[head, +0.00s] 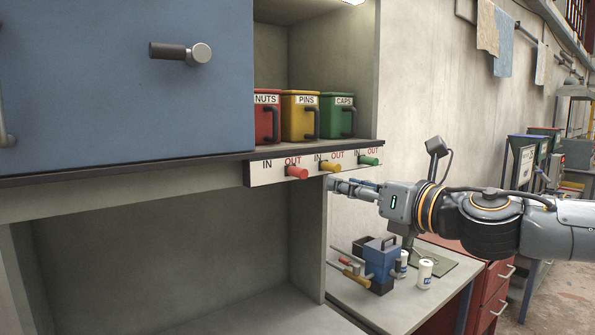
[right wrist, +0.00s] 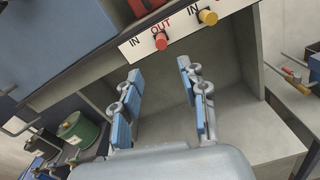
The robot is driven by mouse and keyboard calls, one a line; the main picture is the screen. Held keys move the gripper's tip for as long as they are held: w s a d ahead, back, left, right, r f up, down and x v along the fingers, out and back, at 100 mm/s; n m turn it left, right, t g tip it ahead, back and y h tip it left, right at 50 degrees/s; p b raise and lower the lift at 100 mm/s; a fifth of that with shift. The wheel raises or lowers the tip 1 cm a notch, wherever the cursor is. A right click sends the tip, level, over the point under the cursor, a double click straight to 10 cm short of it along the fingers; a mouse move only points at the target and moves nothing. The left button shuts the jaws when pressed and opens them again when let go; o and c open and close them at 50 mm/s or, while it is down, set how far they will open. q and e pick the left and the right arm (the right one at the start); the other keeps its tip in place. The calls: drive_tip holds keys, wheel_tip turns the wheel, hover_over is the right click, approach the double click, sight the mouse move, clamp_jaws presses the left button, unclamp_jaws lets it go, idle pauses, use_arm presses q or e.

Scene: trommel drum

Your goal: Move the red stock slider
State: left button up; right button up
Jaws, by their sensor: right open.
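The red stock slider (head: 297,172) is a short red knob on a white strip marked IN and OUT, on the shelf's front edge under the red NUTS bin (head: 267,117). It sits below the OUT label. The right wrist view also shows the red slider (right wrist: 161,42), beyond the fingertips. My right gripper (head: 335,184) is open and empty, to the right of the red knob and slightly lower, apart from it. Its two blue-padded fingers (right wrist: 160,75) are spread in the right wrist view. My left gripper is not in view.
The yellow slider (head: 330,166) and green slider (head: 368,161) share the strip, close above my right gripper. Yellow PINS (head: 300,117) and green CAPS (head: 336,117) bins stand above. A blue panel (head: 120,75) covers the left. The recess below the shelf is empty.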

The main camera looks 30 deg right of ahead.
sight(308, 175)
drive_tip(key=w+p, duration=0.3)
drive_tip(key=w, duration=0.3)
drive_tip(key=shift+w+a, duration=0.15)
drive_tip(key=shift+w+p, duration=0.35)
drive_tip(key=shift+w, duration=0.35)
drive_tip(key=shift+w+a+p, duration=0.1)
drive_tip(key=shift+w+p, duration=0.3)
drive_tip(key=shift+w, duration=1.1)
drive_tip(key=shift+w+a, duration=0.1)
drive_tip(key=shift+w, duration=1.15)
clamp_jaws()
